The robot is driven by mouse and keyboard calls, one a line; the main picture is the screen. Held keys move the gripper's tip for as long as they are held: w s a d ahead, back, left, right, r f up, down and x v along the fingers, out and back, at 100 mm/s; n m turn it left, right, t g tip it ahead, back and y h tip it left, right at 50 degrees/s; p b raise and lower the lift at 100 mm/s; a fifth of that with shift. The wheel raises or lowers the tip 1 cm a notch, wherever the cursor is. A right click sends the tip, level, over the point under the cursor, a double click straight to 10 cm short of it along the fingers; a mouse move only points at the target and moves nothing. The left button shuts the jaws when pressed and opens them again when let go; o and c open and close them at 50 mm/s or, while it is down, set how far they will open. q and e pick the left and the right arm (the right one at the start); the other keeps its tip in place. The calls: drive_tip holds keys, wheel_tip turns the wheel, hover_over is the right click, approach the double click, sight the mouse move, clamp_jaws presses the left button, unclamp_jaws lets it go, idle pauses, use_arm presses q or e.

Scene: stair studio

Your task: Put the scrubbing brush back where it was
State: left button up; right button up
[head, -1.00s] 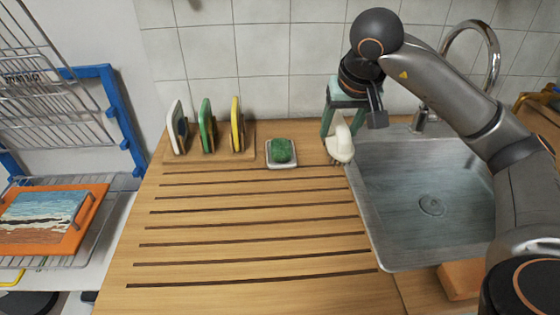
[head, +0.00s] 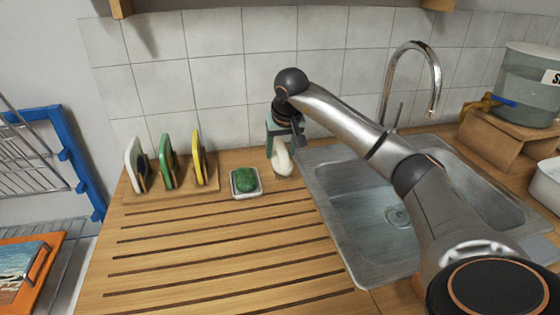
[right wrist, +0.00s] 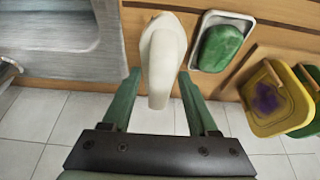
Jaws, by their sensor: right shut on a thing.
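The scrubbing brush (head: 281,159) is cream-white with a rounded body and short bristles underneath. It is upright at the back of the wooden counter, between the green sponge and the sink's left edge. My right gripper (head: 283,143), with green fingers, is shut on it from above and behind. In the right wrist view the brush (right wrist: 163,52) sits between the two fingers. I cannot tell whether the bristles touch the counter. My left gripper is not in view.
A green sponge (head: 245,180) lies in a white dish just left of the brush. White, green and yellow boards (head: 198,160) stand in a wooden rack further left. The steel sink (head: 345,215) is to the right, with a tall tap (head: 437,75). The grooved counter (head: 220,240) in front is clear.

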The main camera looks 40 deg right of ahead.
drive_tip(key=shift+w+d+f, duration=0.2)
drive_tip(key=shift+w+f, duration=0.2)
drive_tip(key=shift+f, duration=1.65)
drive_tip(key=shift+f, duration=0.1)
drive_tip(key=o, duration=1.3)
drive_tip(key=shift+f, duration=0.1)
